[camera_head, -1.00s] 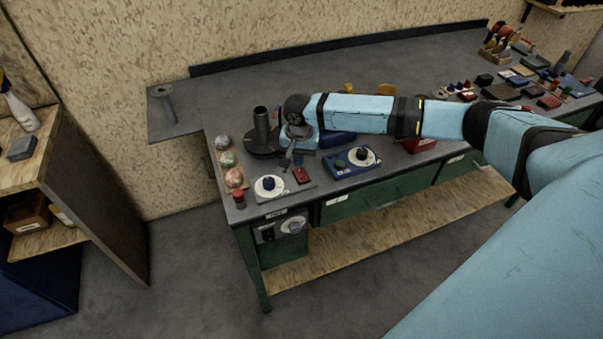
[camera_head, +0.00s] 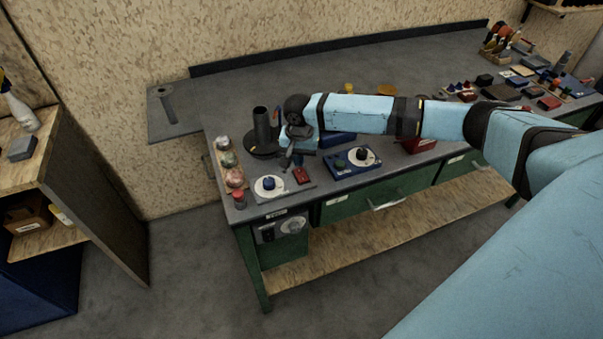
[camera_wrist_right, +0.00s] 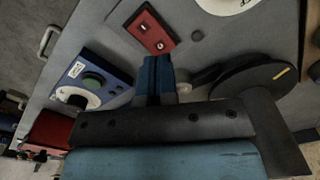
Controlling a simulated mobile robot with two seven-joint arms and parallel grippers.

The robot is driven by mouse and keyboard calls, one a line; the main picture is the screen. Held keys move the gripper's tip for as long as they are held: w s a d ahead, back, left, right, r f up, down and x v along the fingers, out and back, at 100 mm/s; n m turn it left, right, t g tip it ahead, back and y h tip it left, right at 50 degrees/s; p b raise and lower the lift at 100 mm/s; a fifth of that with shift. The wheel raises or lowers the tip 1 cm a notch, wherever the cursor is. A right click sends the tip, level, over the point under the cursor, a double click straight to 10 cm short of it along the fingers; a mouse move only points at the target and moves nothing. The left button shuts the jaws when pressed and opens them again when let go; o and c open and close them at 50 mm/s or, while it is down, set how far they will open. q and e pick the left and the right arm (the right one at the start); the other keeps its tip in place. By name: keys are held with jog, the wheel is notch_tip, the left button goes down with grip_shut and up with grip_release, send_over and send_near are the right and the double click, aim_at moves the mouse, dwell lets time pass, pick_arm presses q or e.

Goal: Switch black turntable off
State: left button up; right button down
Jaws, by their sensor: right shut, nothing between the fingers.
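The black turntable (camera_head: 258,147) is a dark round disc with an upright black cylinder, near the left end of the bench. In the right wrist view its dark disc (camera_wrist_right: 252,78) with a yellow mark lies right of the fingers. A small red switch box (camera_head: 302,175) with two marked buttons sits on a grey plate in front of the turntable. It also shows in the right wrist view (camera_wrist_right: 150,31), just beyond my fingertips. My right gripper (camera_head: 297,161) is shut and empty above the plate, close to the red box; contact cannot be told. My left gripper is not in view.
A white dial with a dark knob (camera_head: 269,185) shares the grey plate. A blue box with a dial (camera_head: 352,161) stands to the right. Several mottled balls (camera_head: 229,160) line the bench's left edge. A red-capped item (camera_head: 239,200) stands at the front corner.

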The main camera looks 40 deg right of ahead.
aim_at(300, 171)
jog(key=shift+f, duration=1.5)
dwell(1.1)
notch_tip(300, 171, up, 2)
jog(key=shift+r+p, duration=0.1)
jog(key=shift+p, duration=1)
notch_tip(300, 171, up, 2)
jog(key=p, duration=0.2)
jog(key=shift+p, duration=0.4)
jog(key=shift+r+p, duration=0.9)
jog(key=shift+p, duration=0.15)
jog(key=shift+r+p, duration=0.6)
jog(key=shift+p, duration=0.2)
jog(key=shift+f, duration=0.1)
